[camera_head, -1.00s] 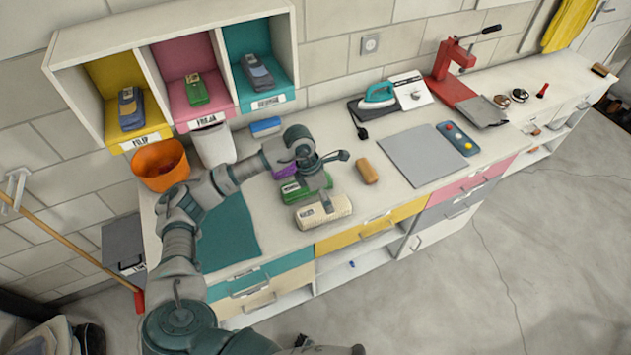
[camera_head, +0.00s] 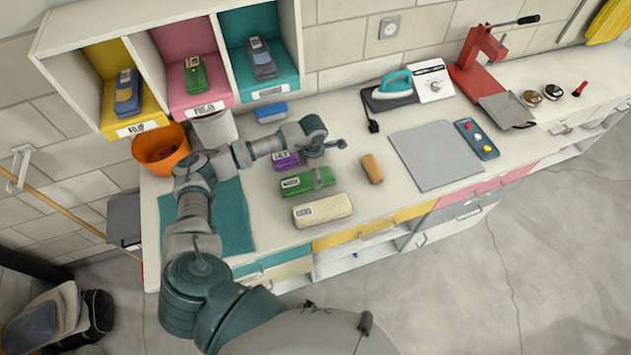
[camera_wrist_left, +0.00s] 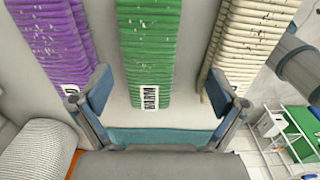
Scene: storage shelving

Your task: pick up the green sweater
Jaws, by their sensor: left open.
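The green sweater (camera_head: 308,181) lies rolled on the worktop between a purple roll (camera_head: 287,160) and a cream roll (camera_head: 322,210). My left gripper (camera_head: 328,152) is open and empty above the rolls, near the green one's right end. In the left wrist view the green sweater (camera_wrist_left: 147,50), with its white WARM label, runs between the two spread fingers (camera_wrist_left: 156,98). The purple roll (camera_wrist_left: 52,40) is beyond the left finger and the cream roll (camera_wrist_left: 245,40) beyond the right one. Neither finger visibly grips the sweater. My right gripper is not in view.
A tan block (camera_head: 372,169) lies right of the rolls, with a grey mat (camera_head: 434,155) beyond. A teal cloth (camera_head: 232,225) and orange bucket (camera_head: 161,150) are at the left. Cubbies (camera_head: 148,60) hang above the back. An iron (camera_head: 392,84) stands at the back.

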